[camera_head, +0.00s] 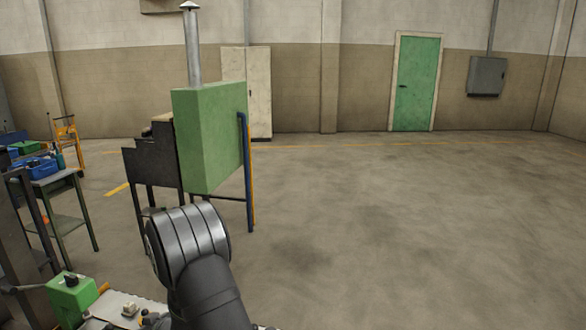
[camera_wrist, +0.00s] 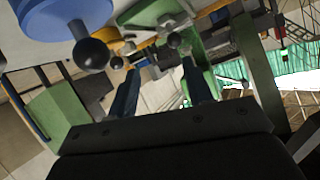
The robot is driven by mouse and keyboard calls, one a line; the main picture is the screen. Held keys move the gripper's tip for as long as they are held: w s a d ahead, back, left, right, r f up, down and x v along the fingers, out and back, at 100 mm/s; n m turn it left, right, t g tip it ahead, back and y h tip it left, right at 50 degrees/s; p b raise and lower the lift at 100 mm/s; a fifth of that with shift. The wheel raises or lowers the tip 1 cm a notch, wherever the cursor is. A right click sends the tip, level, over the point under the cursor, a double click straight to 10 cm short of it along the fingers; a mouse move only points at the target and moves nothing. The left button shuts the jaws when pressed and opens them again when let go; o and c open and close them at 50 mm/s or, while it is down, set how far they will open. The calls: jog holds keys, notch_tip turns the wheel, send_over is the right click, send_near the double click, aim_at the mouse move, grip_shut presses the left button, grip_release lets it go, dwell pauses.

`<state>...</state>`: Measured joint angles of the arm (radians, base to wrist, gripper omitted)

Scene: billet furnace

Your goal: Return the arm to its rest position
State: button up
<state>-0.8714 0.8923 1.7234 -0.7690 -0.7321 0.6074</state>
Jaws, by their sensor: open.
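My gripper (camera_wrist: 160,68) shows in the wrist view. Its two dark fingers stand apart, and I see nothing held between them. In the wrist view, a black ball knob (camera_wrist: 91,54) and a blue round part (camera_wrist: 62,22) lie beyond the fingers at the upper left. In the head view, part of my arm rises from the bottom edge at centre left, a grey cylindrical joint on a dark link. The gripper itself is hidden there. The green furnace (camera_head: 210,135) with a metal chimney stands behind the arm joint in that picture.
At the left, a workbench (camera_head: 55,180) carries blue and green items. A green box with a black knob (camera_head: 70,292) sits at the lower left, beside my arm. A green door (camera_head: 416,84) and a grey wall box (camera_head: 487,76) are far back. The floor at right is clear.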

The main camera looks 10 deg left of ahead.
jog(key=w+a+r+m+t+h, duration=0.35)
jog(key=w+r+m+h, duration=0.35)
jog(key=m, duration=0.4)
jog(key=s+a+r+m+g+h, duration=0.1)
jog(key=s+r+m+g+h, duration=0.2)
jog(key=s+r+m+g, duration=0.1)
jog(key=s+r+g, duration=0.1)
jog(key=s+r, duration=0.1)
jog(key=s, duration=0.1)
jog(key=shift+s+a+r+m+h, duration=0.2)
jog(key=shift+s+a+m+h, duration=0.2)
dwell(0.8)
dwell(1.8)
